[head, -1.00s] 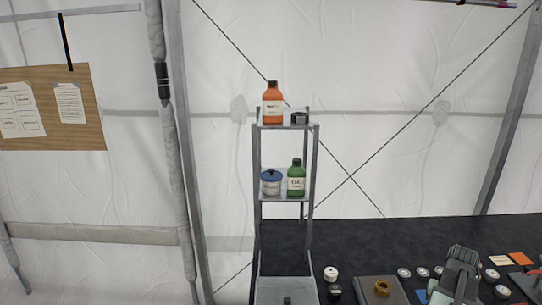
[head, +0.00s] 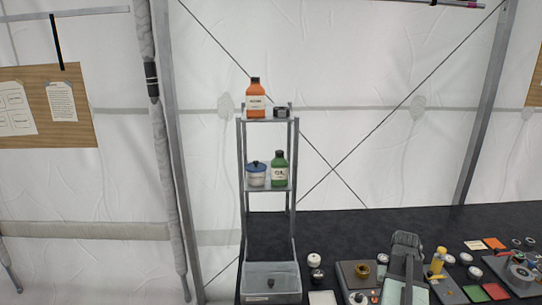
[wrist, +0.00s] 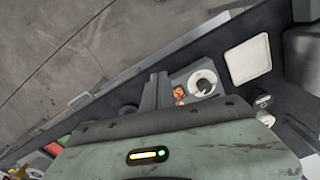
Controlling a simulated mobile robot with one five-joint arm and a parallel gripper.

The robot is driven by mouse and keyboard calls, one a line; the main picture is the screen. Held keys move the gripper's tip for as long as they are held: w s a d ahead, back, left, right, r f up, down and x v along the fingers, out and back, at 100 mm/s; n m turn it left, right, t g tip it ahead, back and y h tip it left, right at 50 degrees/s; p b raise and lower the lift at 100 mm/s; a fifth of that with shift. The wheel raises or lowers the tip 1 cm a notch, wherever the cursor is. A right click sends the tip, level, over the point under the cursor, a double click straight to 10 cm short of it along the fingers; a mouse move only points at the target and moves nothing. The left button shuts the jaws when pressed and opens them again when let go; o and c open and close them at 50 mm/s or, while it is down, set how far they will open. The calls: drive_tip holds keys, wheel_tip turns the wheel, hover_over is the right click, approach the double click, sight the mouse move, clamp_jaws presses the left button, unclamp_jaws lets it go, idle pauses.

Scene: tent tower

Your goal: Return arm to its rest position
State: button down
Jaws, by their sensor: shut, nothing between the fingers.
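My arm (head: 403,268), pale green with a dark grey upper part, shows folded at the lower right of the head view, over the black table. My gripper (wrist: 157,84) shows as short grey fingers beyond the pale green link in the wrist view. It is shut and empty. In the head view the gripper's fingertips cannot be made out.
A grey shelf tower (head: 268,190) holds an orange bottle (head: 255,99), a green bottle (head: 279,169) and a blue-lidded jar (head: 256,174). A grey bin (head: 271,295) stands at its foot. A brass ring (head: 362,270) and yellow bottle (head: 438,261) flank my arm.

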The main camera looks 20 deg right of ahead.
drive_tip(key=w+a+f+n+b, duration=0.15)
drive_tip(key=w+a, duration=0.25)
drive_tip(key=a, duration=0.4)
drive_tip(key=w+a+n, duration=0.2)
drive_tip(key=w+a, duration=0.3)
drive_tip(key=a, duration=0.3)
drive_tip(key=w+a+f+n+b, duration=0.15)
drive_tip(key=w+a, duration=0.25)
drive_tip(key=a, duration=0.5)
drive_tip(key=a+n, duration=0.2)
drive_tip(key=a, duration=1.5)
drive_tip(key=shift+s+f, duration=0.25)
drive_tip(key=shift+s, duration=0.15)
